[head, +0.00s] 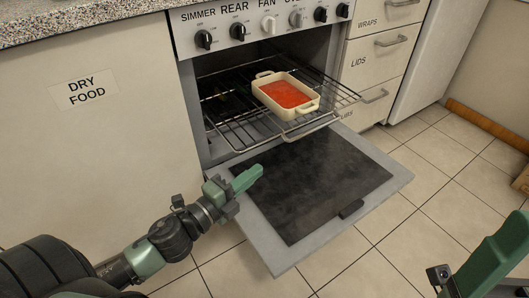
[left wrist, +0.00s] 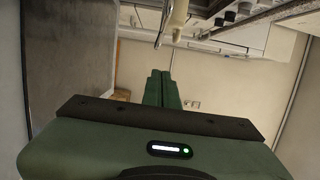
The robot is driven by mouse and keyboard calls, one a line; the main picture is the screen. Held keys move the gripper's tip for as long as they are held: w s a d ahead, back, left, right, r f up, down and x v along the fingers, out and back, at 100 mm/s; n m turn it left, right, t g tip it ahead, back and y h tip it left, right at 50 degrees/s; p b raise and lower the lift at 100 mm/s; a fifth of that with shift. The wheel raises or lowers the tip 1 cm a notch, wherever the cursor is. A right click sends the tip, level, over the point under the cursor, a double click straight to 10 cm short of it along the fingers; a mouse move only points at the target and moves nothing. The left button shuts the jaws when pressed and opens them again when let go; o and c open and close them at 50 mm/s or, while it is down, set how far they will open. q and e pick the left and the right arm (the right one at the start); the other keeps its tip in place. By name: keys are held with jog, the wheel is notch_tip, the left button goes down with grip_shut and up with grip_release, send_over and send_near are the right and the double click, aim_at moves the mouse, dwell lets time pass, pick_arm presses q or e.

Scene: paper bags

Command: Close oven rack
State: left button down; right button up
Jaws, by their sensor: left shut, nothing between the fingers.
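The wire oven rack (head: 232,119) is pulled out of the oven, over the lowered door. A cream baking dish (head: 286,92) with red contents sits on it. The rack has a curved front handle (head: 310,130). The oven door (head: 318,185) is folded down, with a dark inner panel. My left gripper (head: 257,172) is shut and empty, in front of and below the rack, above the door's left part. Its closed green fingers show in the left wrist view (left wrist: 162,88). My right gripper (head: 500,255) shows partly at the lower right, away from the rack; its fingertips are unclear.
A cabinet marked DRY FOOD (head: 100,140) stands left of the oven. Labelled drawers (head: 378,55) stand to the right. Knobs (head: 268,25) line the panel above the oven opening. The tiled floor (head: 425,195) right of the door is clear.

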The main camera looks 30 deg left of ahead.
aim_at(241, 123)
pick_arm(q)
jog(key=w+a+b, duration=0.1)
jog(key=w+b, duration=0.1)
jog(key=w, duration=0.7)
jog(key=shift+w+a, duration=0.15)
jog(key=shift+a, duration=0.05)
jog(key=shift+w+a, duration=0.1)
jog(key=w+a, duration=0.2)
jog(key=a, duration=0.1)
jog(key=w+a, duration=0.2)
jog(key=a, duration=0.2)
jog(key=w+a, duration=0.2)
jog(key=a, duration=0.1)
jog(key=shift+w+a, duration=0.15)
jog(key=shift+a, duration=0.2)
jog(key=shift+d, duration=0.1)
